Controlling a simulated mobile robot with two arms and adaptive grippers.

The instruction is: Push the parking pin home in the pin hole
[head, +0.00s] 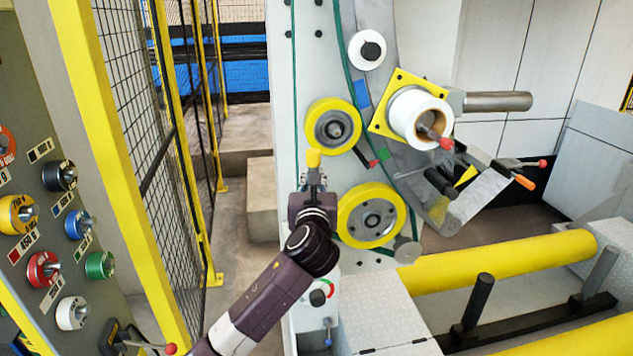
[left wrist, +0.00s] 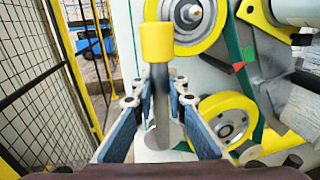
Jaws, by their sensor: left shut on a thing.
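The parking pin has a yellow head (head: 314,158) and a grey shaft; in the left wrist view its yellow head (left wrist: 157,42) stands above the fingers. My left gripper (head: 314,180) is in front of the pale machine panel, just left of the two yellow-rimmed rollers. In the left wrist view its blue-padded fingers are shut around the grey shaft (left wrist: 160,88). The pin hole cannot be made out; the pin and gripper cover the panel behind them. I cannot tell whether the pin's end is in a hole. My right gripper is not in view.
An upper yellow-rimmed roller (head: 333,126) and a lower one (head: 371,215) sit close to the right of the gripper. A white roll (head: 421,118) is farther right. A mesh fence (head: 140,90) and a board of coloured knobs (head: 62,235) stand left.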

